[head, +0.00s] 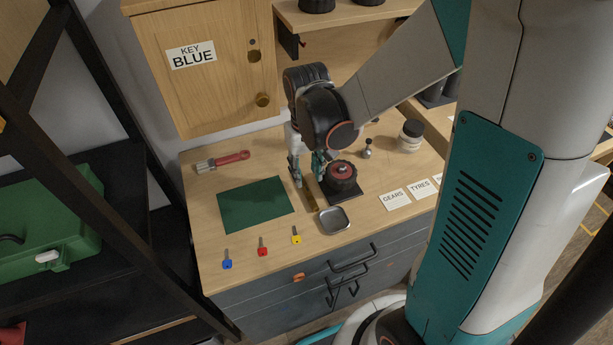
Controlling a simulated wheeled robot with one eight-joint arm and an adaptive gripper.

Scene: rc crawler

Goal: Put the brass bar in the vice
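The brass bar (310,202) is a small brownish-gold strip on the wooden workbench top, between the green mat and the grey dish. My gripper (308,179) points down over its far end, with one fingertip on each side. The fingers look apart, with a gap wider than the bar. Whether either finger touches the bar is too small to tell. The far end of the bar is partly hidden by the gripper. I cannot make out a vice in this view.
A grey dish (333,220) is in front. A green mat (255,205), a red-handled brush (222,161), coloured keys (262,246), a jar (410,136) and labels (394,199) are around. A cabinet (205,70) stands behind.

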